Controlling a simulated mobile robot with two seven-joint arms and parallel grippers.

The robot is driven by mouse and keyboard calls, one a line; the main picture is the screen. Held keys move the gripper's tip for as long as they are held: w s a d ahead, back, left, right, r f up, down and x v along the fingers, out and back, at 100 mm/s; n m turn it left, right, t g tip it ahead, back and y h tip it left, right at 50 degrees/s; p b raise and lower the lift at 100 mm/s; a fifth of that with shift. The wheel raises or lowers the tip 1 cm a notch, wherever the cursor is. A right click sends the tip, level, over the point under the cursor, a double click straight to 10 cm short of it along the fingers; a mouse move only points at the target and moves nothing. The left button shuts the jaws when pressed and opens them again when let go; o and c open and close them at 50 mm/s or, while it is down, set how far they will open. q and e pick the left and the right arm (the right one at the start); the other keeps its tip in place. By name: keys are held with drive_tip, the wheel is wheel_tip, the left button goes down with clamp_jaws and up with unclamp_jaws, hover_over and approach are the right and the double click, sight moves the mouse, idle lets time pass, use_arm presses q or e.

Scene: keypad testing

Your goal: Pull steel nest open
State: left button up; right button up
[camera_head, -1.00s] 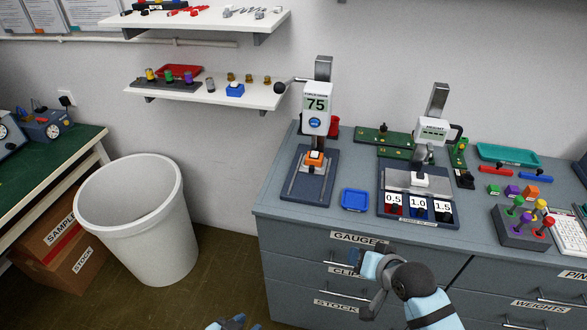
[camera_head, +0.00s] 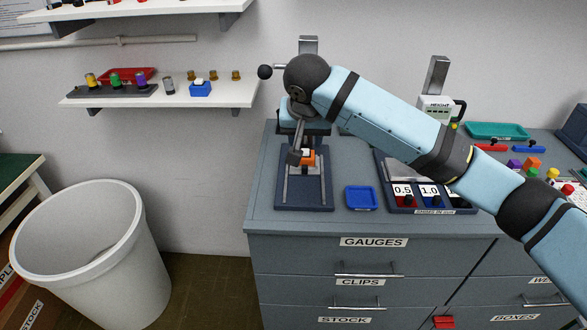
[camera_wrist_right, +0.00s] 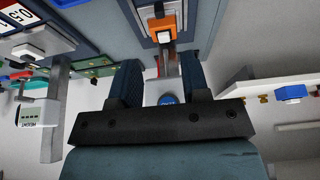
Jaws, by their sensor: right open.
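The force gauge stand (camera_head: 326,200) is on the left of the grey cabinet top, with pale metal strips along its base. An orange switch with a white top (camera_head: 309,158) sits there; it also shows in the right wrist view (camera_wrist_right: 161,32). I cannot tell for certain which metal part is the steel nest. My right gripper (camera_head: 304,130) hangs over this stand, in front of the gauge head, and hides much of it. In the right wrist view its two dark fingers (camera_wrist_right: 160,66) are apart and empty, with the orange switch beyond them. My left gripper is out of view.
A blue tray (camera_head: 361,198) lies right of the stand. A wall shelf (camera_head: 230,93) is at left, above a white bin (camera_head: 80,240).

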sight(305, 168)
drive_tip(key=b+x, duration=0.1)
drive_tip(key=x, duration=1.2)
drive_tip(key=shift+w+f, duration=0.15)
drive_tip(key=shift+f, duration=0.05)
drive_tip(key=shift+d, duration=0.1)
clamp_jaws()
